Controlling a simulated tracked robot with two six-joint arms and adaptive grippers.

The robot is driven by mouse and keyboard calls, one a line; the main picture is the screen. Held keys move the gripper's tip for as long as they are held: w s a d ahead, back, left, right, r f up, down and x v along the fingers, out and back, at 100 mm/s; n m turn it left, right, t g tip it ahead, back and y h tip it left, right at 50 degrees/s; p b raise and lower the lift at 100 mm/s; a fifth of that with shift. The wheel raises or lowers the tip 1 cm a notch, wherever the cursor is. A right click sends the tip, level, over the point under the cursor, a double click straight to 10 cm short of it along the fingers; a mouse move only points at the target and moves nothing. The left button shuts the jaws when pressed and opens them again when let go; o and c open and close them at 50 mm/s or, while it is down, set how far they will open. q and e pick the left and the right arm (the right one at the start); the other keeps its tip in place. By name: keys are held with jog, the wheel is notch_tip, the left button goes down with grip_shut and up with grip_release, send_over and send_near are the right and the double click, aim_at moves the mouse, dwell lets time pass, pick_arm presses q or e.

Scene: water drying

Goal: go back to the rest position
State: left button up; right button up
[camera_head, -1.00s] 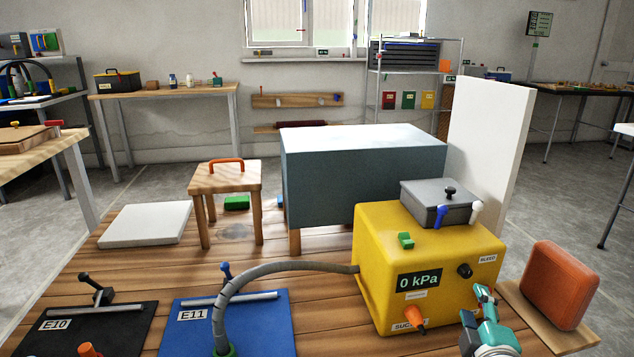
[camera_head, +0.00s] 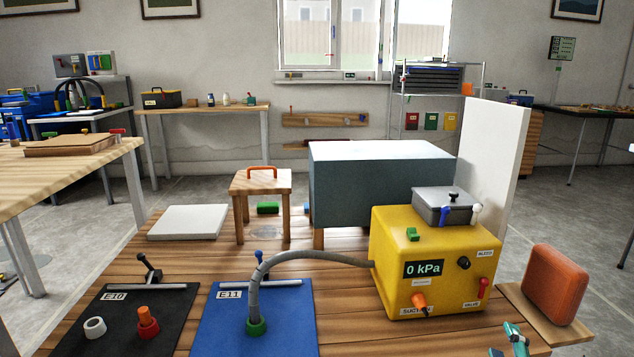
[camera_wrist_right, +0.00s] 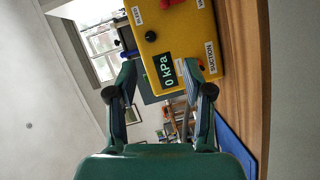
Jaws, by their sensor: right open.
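My right gripper (camera_head: 508,345) shows at the bottom edge of the head view, in front of and to the right of the yellow pump box (camera_head: 390,285). In the right wrist view my right gripper (camera_wrist_right: 163,88) has its two green fingers apart with nothing between them. The pump box (camera_wrist_right: 208,25) lies beyond the fingers there, apart from them, its display reading 0 kPa. A red valve handle (camera_head: 483,288) stands on its front right side. A grey hose (camera_head: 310,258) runs from the box to a green fitting on the blue E11 mat (camera_head: 290,320). My left gripper is out of view.
A black E10 mat (camera_head: 115,330) holds a white ring and an orange fitting. An orange block (camera_head: 555,285) stands on a board at the right. Behind are a white slab (camera_head: 190,222), a small stool (camera_head: 262,184), a grey block (camera_head: 380,185) and a white upright panel (camera_head: 495,150).

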jog(key=s+a+f+g+y+p, duration=0.15)
jog(key=a+f, duration=0.25)
jog(key=f, duration=0.4)
jog(key=s+a+f+g+y, duration=0.1)
jog(key=a+f+g+y, duration=0.2)
jog(key=f, duration=0.5)
jog(key=s+a+f+g+y+p, duration=0.15)
jog(key=a+f, duration=0.25)
jog(key=f, duration=0.4)
jog(key=s+a+f+m+g+y, duration=0.1)
jog(key=s+a+f+m+g, duration=0.45)
jog(key=s+m, duration=0.2)
jog(key=s+a+f+m+g+y, duration=0.2)
jog(key=s+a+f+m+g, duration=0.3)
jog(key=s, duration=0.4)
notch_tip(320, 180, up, 37)
jog(key=m+t+p, duration=0.1)
jog(key=p, duration=3.7)
jog(key=shift+d, duration=0.3)
